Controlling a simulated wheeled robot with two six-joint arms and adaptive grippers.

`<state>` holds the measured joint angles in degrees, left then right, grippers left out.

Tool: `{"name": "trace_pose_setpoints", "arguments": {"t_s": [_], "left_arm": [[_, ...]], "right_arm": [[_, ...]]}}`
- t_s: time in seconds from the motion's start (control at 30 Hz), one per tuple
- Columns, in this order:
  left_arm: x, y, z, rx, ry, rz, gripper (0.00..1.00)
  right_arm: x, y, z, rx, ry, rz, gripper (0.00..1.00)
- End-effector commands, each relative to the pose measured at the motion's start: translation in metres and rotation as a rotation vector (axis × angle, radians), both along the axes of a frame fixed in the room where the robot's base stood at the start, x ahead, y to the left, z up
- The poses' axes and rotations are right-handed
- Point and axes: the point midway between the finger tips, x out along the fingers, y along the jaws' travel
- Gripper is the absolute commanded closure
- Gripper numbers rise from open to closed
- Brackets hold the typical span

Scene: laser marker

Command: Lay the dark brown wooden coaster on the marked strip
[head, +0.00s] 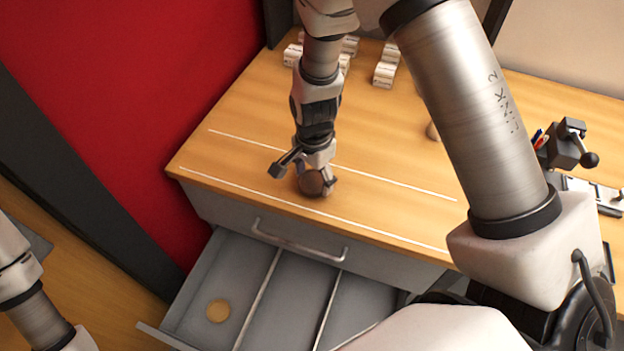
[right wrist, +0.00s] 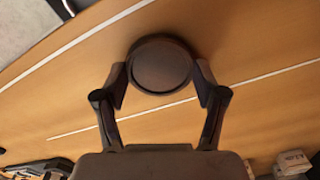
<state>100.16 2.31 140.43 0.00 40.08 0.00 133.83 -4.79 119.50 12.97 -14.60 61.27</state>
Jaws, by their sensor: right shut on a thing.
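The dark brown wooden coaster (head: 312,184) is between the fingertips of my right gripper (head: 305,174), over the wooden worktop. The marked strip (head: 245,168) is the band of worktop between two thin white lines. In the right wrist view the round coaster (right wrist: 161,66) sits between the two fingers of my right gripper (right wrist: 161,80), which press on its sides, and it appears between the lines. I cannot tell whether its underside touches the wood. Only links of my left arm show at the lower left; its gripper is out of view.
An open grey drawer (head: 272,258) with dividers juts out below the worktop's front edge; a light wooden disc (head: 218,310) lies in its left compartment. White boxes (head: 385,70) stand at the back. A dark clamp-like device (head: 565,145) stands at the right. The strip's left end is bare.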

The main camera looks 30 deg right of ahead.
Motion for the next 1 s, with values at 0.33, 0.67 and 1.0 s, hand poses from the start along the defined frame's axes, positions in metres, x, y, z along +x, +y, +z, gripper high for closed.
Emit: {"name": "trace_pose_setpoints", "arguments": {"t_s": [0.33, 0.67, 1.0], "left_arm": [[0.001, 0.0, 0.002, 0.0, -0.004, 0.0, 0.63], [0.001, 0.0, 0.001, 0.0, -0.003, 0.0, 0.63], [0.001, 0.0, -0.003, 0.0, -0.003, 0.0, 0.63]], "right_arm": [[0.0, 0.0, 0.002, 0.0, -0.001, 0.0, 0.04], [0.001, 0.0, 0.009, 0.0, -0.004, 0.0, 0.04], [0.001, 0.0, 0.089, 0.0, -0.009, 0.0, 0.04]]}}
